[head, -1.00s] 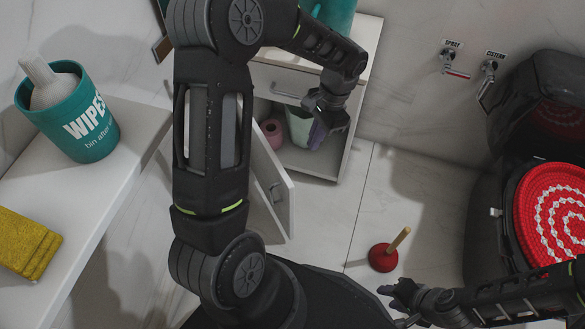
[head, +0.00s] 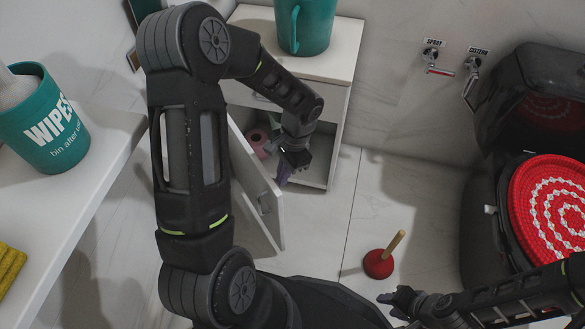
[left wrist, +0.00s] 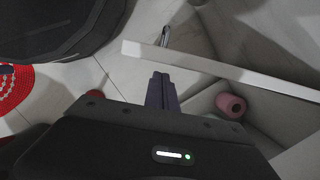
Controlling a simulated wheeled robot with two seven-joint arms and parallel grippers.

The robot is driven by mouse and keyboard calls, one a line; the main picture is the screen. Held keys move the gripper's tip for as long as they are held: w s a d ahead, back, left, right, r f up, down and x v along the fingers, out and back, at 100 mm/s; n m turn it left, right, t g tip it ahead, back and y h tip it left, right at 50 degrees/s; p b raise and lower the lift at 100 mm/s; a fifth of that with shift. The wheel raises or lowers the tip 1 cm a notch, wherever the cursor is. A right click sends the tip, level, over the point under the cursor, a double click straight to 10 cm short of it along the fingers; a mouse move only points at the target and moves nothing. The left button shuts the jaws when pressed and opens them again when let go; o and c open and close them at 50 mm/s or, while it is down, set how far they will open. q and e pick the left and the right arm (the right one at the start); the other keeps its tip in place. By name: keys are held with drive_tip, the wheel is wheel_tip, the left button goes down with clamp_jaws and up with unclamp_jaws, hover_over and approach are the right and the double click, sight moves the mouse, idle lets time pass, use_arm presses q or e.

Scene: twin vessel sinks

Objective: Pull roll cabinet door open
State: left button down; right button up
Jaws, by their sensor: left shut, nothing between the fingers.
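The white roll cabinet door (head: 252,185) stands ajar, swung out toward me, with a metal handle (head: 264,203) on its outer face. In the left wrist view the door's edge (left wrist: 220,73) crosses the picture, and the handle (left wrist: 165,37) is on its far side. My left gripper (head: 282,178) is shut and empty, at the opening on the door's inner side. Its purple fingers (left wrist: 161,92) point toward the door edge; a gap seems to remain. A pink roll (head: 258,142) is inside the cabinet (head: 338,130). My right gripper (head: 393,299) is low at the right, away from the door.
A red plunger (head: 379,264) stands on the floor right of the door. The toilet with a red patterned lid (head: 548,210) is at the right. A white counter (head: 95,190) with a wipes bin (head: 45,125) is at the left. A teal container (head: 304,25) stands on the cabinet.

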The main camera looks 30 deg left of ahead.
use_arm(q)
drive_tip(key=shift+s+a, duration=0.2)
drive_tip(key=shift+s, duration=0.25)
drive_tip(key=s+a+m+p, duration=0.1)
drive_tip(key=s+a+m, duration=0.2)
drive_tip(key=s, duration=0.5)
drive_tip(key=shift+s+a+y, duration=0.15)
drive_tip(key=shift+a+y, duration=0.15)
drive_tip(key=shift+a, duration=0.4)
